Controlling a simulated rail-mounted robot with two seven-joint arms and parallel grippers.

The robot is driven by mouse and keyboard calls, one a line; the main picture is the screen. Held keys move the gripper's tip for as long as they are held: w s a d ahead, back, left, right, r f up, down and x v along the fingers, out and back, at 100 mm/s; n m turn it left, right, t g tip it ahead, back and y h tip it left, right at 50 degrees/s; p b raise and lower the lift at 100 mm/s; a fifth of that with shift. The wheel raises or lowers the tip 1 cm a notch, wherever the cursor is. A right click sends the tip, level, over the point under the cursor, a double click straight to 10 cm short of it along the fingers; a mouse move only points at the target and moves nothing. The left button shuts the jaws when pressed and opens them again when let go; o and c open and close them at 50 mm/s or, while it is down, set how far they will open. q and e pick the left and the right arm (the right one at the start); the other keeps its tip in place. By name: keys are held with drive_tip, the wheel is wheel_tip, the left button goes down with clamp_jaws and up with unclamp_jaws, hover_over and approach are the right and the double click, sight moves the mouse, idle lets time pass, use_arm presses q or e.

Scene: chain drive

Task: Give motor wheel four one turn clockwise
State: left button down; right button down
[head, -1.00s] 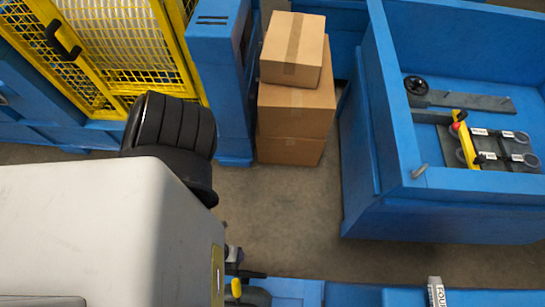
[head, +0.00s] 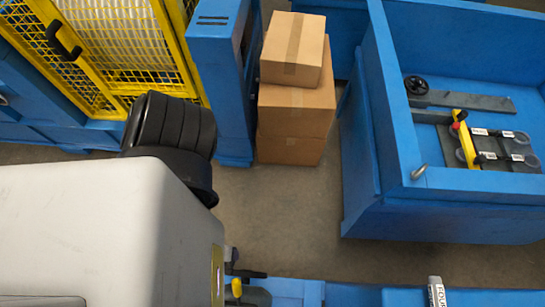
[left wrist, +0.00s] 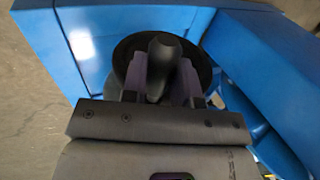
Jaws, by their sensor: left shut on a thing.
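In the left wrist view a dark round wheel (left wrist: 127,51) with a grey knob-like handle (left wrist: 163,55) stands against a blue housing. My left gripper (left wrist: 160,78) has its two fingers on either side of this handle and is shut on it. The wheel's lower part is hidden behind the gripper. No number on the wheel can be read in this view. In the head view a white label (head: 437,291) reading "FOUR" shows at the bottom edge. My large pale arm link covers the lower left there. My right gripper is in neither view.
A blue bin (head: 470,212) at the right holds a small black wheel (head: 416,85) and a yellow-handled part (head: 465,140). Stacked cardboard boxes (head: 292,100) stand in the middle. A yellow mesh cage (head: 130,50) is at upper left. Bare floor (head: 285,215) lies between.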

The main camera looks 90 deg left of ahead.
use_arm(q)
drive_tip(key=c, duration=0.9)
unclamp_jaws()
drive_tip(key=shift+s, duration=0.2)
drive_tip(key=shift+w, duration=0.1)
drive_tip(key=p+v, duration=0.5)
drive_tip(key=v, duration=0.8)
drive_tip(key=shift+r, duration=0.4)
